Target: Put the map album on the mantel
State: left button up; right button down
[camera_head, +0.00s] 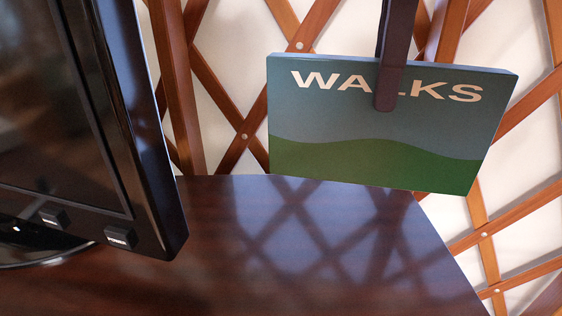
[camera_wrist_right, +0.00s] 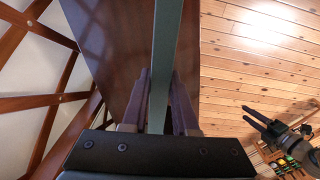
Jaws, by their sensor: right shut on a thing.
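The map album (camera_head: 375,140), a thin blue and green board lettered "WALKS", hangs upright from my right gripper (camera_head: 388,95), which is shut on its top edge. In the right wrist view the album (camera_wrist_right: 166,50) shows edge-on between the two fingers (camera_wrist_right: 158,105). A dark glossy wooden top (camera_head: 300,250), perhaps the mantel, lies in front of and below the album; it also shows in the right wrist view (camera_wrist_right: 120,50). I cannot tell the gap between them. In that view a dark two-pronged gripper, likely my left (camera_wrist_right: 244,114), is low at right with its prongs apart.
A black television (camera_head: 100,130) stands on the left of the wooden top. A lattice wall (camera_head: 235,90) rises behind. The right part of the top is clear. Plank floor (camera_wrist_right: 260,60) and a shelf with small coloured things (camera_wrist_right: 290,160) show in the wrist view.

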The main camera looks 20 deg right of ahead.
pick_arm(q)
jog(key=shift+w+d+r+p, duration=0.1)
jog(key=shift+d+r+p, duration=0.3)
jog(key=shift+r, duration=0.45)
pick_arm(e)
notch_tip(320, 180, down, 18)
jog(key=d+n, duration=0.1)
jog(key=n, duration=0.1)
jog(key=shift+w+d+n, duration=0.3)
jog(key=shift+w+n, duration=0.1)
jog(key=shift+f, duration=0.1)
pick_arm(q)
jog(key=shift+a, duration=0.15)
pick_arm(e)
jog(key=c, duration=0.7)
grip_release()
